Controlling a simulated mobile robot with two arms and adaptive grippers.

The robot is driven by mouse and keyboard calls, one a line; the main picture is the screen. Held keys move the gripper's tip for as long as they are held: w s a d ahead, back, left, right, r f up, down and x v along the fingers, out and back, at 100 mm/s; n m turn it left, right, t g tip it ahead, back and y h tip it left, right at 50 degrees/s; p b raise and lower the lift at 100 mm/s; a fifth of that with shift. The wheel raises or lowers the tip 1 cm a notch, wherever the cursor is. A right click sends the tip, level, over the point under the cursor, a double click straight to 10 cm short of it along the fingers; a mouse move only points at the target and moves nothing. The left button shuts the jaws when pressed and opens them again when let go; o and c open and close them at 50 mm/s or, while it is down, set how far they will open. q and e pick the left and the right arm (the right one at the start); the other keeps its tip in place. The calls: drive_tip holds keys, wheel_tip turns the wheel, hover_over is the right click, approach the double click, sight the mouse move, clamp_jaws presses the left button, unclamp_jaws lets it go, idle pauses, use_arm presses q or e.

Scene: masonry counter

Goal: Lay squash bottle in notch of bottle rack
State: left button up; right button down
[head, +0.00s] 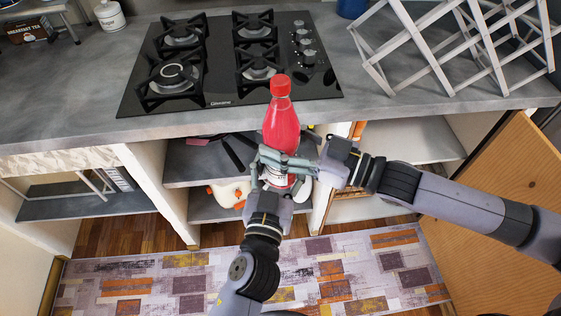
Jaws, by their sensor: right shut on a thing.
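The squash bottle (281,122) is red with a red cap and a pale label low down. It stands nearly upright in front of the counter's edge, off the counter. My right gripper (275,160) reaches in from the right and is shut on the bottle's lower half. My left gripper (277,180) comes from below and is close around or against the bottle's bottom part. The overlapping fingers hide whether it is open or shut. The bottle rack (447,58), a pale grey lattice with diamond notches, stands on the counter at the upper right, apart from both grippers.
A black gas hob (222,82) lies in the counter (75,100), left of the rack. Open shelves below hold a white pot-like thing (228,191) and other items. A wooden door (500,185) stands at the right. A white canister (109,15) is at the back left.

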drive_tip(key=c, duration=1)
unclamp_jaws()
drive_tip(key=shift+r, duration=0.2)
drive_tip(key=o, duration=0.4)
drive_tip(key=shift+f, duration=0.15)
drive_tip(key=shift+o, duration=0.2)
